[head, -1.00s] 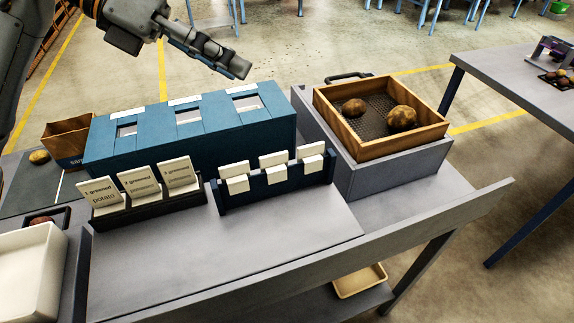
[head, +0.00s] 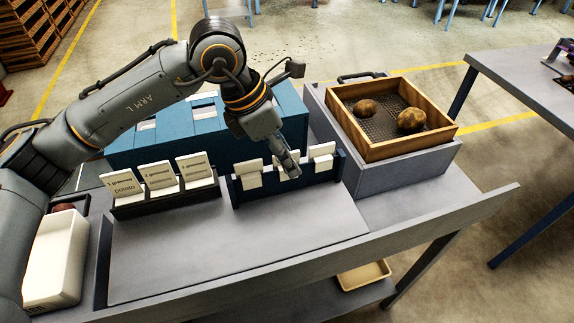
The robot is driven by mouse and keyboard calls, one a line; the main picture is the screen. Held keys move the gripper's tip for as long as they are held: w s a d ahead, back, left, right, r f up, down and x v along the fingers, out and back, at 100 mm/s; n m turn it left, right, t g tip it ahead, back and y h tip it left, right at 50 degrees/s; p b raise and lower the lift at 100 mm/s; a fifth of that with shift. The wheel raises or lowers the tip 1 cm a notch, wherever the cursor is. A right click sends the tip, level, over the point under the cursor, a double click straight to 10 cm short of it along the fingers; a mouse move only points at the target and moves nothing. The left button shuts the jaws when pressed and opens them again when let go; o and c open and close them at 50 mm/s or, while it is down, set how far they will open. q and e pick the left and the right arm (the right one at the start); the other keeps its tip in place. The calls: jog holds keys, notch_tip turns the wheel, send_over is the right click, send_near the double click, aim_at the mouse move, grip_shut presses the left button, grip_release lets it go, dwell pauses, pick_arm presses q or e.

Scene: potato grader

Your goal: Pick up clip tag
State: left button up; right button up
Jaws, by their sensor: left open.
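White clip tags stand in a dark blue rack (head: 290,186) on the grey bench. The left clip tag (head: 249,172) and the right clip tag (head: 321,156) show clearly; the middle clip tag is mostly hidden behind my left gripper (head: 290,166). My left gripper is open and points down at the middle of the rack, over the middle tag. I cannot tell whether its fingers touch the tag. My right gripper is out of view.
A black holder (head: 165,204) with several printed cards stands left of the rack. A blue box with slots (head: 180,143) stands behind. A wooden tray (head: 385,151) with two potatoes is at the right, and a white bin (head: 55,255) at the left. The front bench is clear.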

pick_arm(q)
jog(key=p+x, duration=0.2)
jog(key=x, duration=0.1)
jog(key=shift+d+f, duration=0.2)
jog(key=shift+f, duration=0.05)
jog(key=shift+w+d+f, duration=0.1)
jog(key=shift+d+f, duration=0.1)
jog(key=shift+f, duration=0.35)
grip_shut()
